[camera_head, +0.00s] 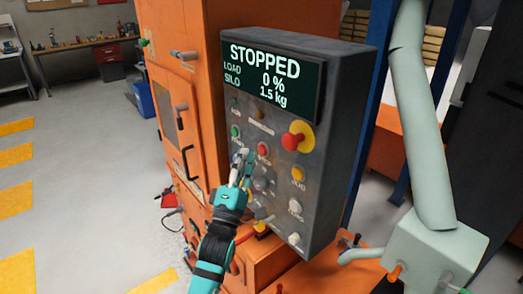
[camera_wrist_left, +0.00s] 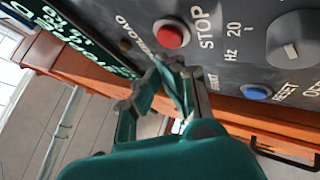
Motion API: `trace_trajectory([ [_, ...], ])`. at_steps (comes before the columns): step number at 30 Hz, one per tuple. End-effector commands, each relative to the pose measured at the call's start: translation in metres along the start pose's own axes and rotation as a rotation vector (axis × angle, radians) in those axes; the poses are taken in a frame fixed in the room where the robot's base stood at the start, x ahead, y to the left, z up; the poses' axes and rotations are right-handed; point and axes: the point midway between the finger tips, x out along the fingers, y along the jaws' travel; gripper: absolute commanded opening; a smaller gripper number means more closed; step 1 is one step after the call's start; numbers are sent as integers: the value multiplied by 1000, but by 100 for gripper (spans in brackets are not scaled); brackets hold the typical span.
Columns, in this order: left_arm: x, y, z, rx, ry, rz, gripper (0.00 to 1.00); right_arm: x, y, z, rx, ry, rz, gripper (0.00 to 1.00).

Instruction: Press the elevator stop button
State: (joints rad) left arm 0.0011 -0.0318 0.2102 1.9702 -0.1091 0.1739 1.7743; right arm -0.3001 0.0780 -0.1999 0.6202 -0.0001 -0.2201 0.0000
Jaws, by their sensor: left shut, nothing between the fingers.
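The red stop button (camera_head: 263,150) is on the front of the grey control panel (camera_head: 330,150). In the left wrist view the round red button (camera_wrist_left: 172,35) sits beside the word STOP. My left gripper (camera_head: 245,160) is shut and empty, its fingertips at the panel just left of and slightly below the red button. In the left wrist view its closed fingertips (camera_wrist_left: 172,64) are just below the button. I cannot tell whether they touch the panel. The panel display (camera_head: 272,78) reads STOPPED, load 0 %, silo 1.5 kg. My right gripper is not in view.
A green button (camera_head: 235,132) is left of the stop button. A red mushroom knob on a yellow base (camera_head: 298,137) is to the right. A blue button (camera_wrist_left: 257,92) and a grey dial (camera_wrist_left: 298,40) are nearby. The orange cabinet (camera_head: 180,25) stands behind the panel.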

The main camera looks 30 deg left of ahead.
Motion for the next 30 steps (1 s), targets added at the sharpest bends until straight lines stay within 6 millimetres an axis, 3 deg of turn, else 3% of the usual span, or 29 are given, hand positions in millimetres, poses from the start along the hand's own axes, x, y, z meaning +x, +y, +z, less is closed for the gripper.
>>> trace_trajectory([
  [13, -29, 22, -21, 2, -1, -1, 0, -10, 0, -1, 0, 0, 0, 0],
  [30, -31, 23, -22, 1, 0, -1, 0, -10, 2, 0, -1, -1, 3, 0],
])
